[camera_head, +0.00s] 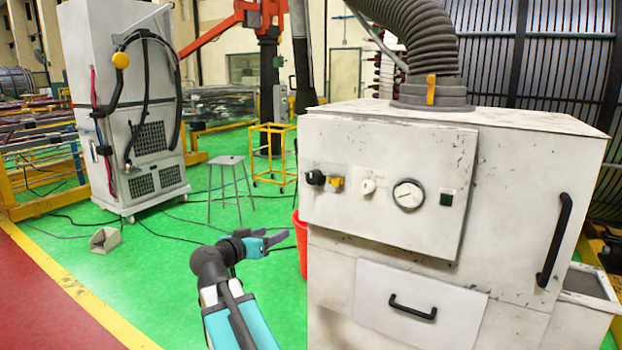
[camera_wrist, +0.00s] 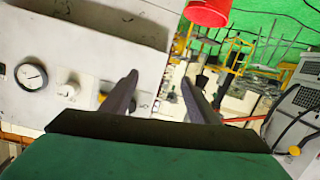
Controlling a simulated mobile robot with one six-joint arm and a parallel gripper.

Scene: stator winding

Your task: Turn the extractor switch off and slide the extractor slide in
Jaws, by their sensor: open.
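The extractor is a scuffed white cabinet (camera_head: 545,150) on the right of the head view, with a thick grey hose on top. Its front panel bears a black knob (camera_head: 315,177) with a yellow part (camera_head: 337,183) beside it, a white knob (camera_head: 368,187), a round gauge and a dark green switch (camera_head: 446,199). I cannot tell which is the extractor switch or its setting. A yellow tab (camera_head: 431,88), perhaps the slide, stands at the hose collar. My gripper (camera_head: 284,240) is open and empty, left of the cabinet and below panel height. In the wrist view its fingers (camera_wrist: 158,88) partly cover the panel's edge.
A red bucket (camera_head: 300,243) stands on the floor by the cabinet's left side. A stool (camera_head: 231,180) and a tall white machine (camera_head: 125,100) with cables stand farther back. A drawer (camera_head: 418,308) and a black handle (camera_head: 555,240) are on the cabinet. Green floor at left is mostly clear.

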